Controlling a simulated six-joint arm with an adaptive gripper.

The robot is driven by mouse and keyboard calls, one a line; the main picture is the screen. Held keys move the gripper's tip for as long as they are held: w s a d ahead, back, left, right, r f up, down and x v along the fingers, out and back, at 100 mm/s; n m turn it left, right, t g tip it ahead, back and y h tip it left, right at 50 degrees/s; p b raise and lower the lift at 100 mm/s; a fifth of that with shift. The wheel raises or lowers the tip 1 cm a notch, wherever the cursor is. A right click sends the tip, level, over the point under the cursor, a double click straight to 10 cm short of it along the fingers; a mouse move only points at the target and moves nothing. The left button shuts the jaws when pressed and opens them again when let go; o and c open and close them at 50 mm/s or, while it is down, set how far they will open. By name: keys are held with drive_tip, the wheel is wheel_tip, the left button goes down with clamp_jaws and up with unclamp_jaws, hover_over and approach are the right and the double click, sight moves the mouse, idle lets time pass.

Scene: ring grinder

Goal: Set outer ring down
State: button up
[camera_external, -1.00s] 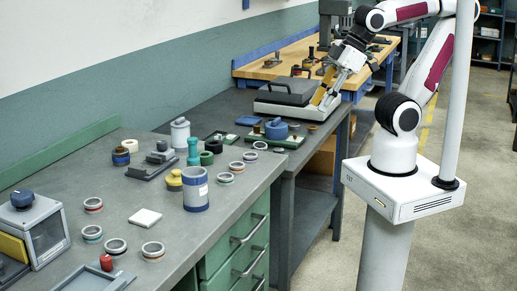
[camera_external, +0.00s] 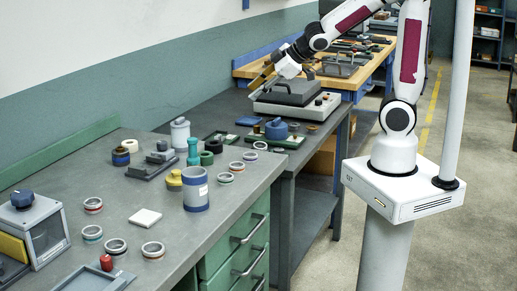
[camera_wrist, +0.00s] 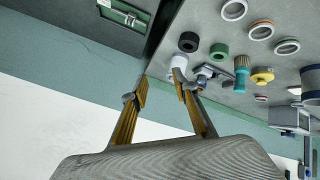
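My gripper (camera_external: 260,80) is at the far left side of the grey machine, raised near the wall. In the wrist view, my gripper's (camera_wrist: 161,90) two yellow fingers stand apart with nothing seen between them. Several metal rings lie on the near bench, such as a ring with a red band (camera_external: 93,205), a plain ring (camera_external: 115,247) and another ring (camera_external: 153,250). More rings (camera_external: 237,167) lie by its right edge; in the wrist view, rings (camera_wrist: 261,30) lie at the upper right, away from the fingers. I cannot tell which ring is the outer ring.
The grey machine (camera_external: 293,97) with a dark handled top stands on the second bench. A blue round part (camera_external: 276,128) sits on a green board in front of it. A blue-and-white cylinder (camera_external: 195,190) stands on the near bench. The green-and-white wall (camera_external: 110,80) is close behind.

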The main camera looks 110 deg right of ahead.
drive_tip(key=s+d+f+t, duration=0.1)
drive_tip(key=s+d+f, duration=0.3)
drive_tip(key=d+f, duration=0.75)
drive_tip(key=s+f+t+y, duration=0.1)
drive_tip(key=s+f, duration=0.1)
drive_tip(key=s, duration=0.1)
drive_tip(key=s+f+t+y, duration=0.1)
drive_tip(key=s+f, duration=0.2)
drive_tip(key=s+d+f+t+y, duration=0.1)
drive_tip(key=s+f, duration=0.1)
drive_tip(key=s, duration=0.1)
drive_tip(key=shift+d+f+y, duration=0.1)
drive_tip(key=shift+f+y, duration=0.1)
drive_tip(key=shift+y, duration=0.1)
drive_tip(key=shift+s+a+f+t, duration=0.3)
drive_tip(key=shift+s+a+t, duration=0.1)
drive_tip(key=shift+s+t, duration=0.2)
drive_tip(key=shift+x, duration=1.3)
drive_tip(key=shift+w, duration=0.1)
